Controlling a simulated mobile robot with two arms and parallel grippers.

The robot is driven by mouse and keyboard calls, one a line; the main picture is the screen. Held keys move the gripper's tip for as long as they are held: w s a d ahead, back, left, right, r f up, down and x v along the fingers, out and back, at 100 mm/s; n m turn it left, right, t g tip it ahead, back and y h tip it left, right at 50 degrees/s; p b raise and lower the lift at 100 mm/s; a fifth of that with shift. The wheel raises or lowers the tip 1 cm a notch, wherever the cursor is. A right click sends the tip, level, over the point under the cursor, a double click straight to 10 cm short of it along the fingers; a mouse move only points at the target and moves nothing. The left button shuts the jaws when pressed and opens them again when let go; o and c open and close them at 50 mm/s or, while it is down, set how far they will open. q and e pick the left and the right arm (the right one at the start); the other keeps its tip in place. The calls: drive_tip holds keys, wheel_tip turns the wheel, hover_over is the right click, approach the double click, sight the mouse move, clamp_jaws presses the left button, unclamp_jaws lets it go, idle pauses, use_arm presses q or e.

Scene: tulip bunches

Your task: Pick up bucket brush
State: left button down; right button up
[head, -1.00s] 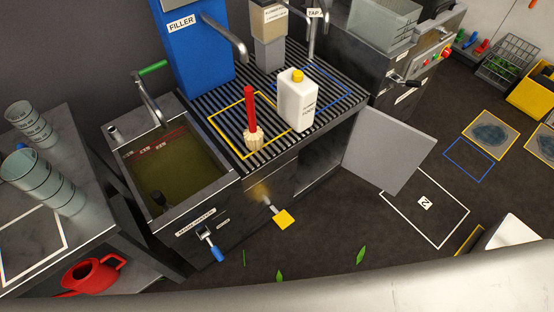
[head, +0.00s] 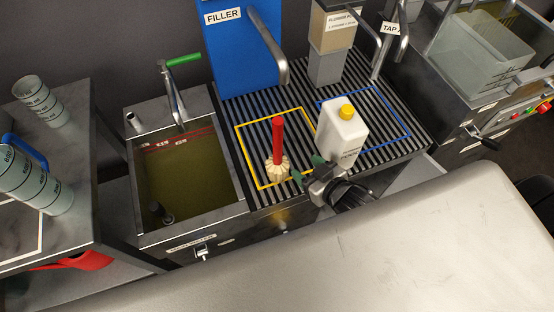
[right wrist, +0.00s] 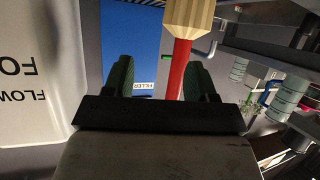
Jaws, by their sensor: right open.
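The bucket brush, with its red handle (head: 278,138) and cream bristle head (head: 278,168), stands upright, bristles down, inside the yellow outline on the slatted drainboard (head: 222,112). My right gripper (head: 307,170) is open and empty, just right of the brush near the bristle level. In the right wrist view, the open green fingers (right wrist: 158,70) point toward the brush. The red handle (right wrist: 179,68) appears in line with the gap, nearer the right finger, with the bristle head (right wrist: 190,17) at the top. Contact cannot be seen. My left gripper is not in view.
A white bottle with a yellow cap (head: 342,130) stands close beside my right gripper and fills the left of the wrist view (right wrist: 30,85). A blue filler (head: 243,55) stands behind the brush. A water-filled sink (head: 190,180) lies left. Clear cups (head: 38,185) stand further left.

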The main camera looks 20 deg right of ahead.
drive_tip(key=n+t+y, duration=0.1)
drive_tip(key=y, duration=0.1)
drive_tip(key=r+n+y, duration=0.2)
drive_tip(key=y, duration=0.3)
hover_over(272, 160)
drive_tip(key=shift+w+f+t+p, duration=0.1)
drive_tip(key=shift+f+t+p, duration=0.1)
drive_tip(key=shift+t+p, duration=0.1)
drive_tip(key=shift+c, duration=0.3)
drive_tip(key=shift+d, duration=0.1)
clamp_jaws()
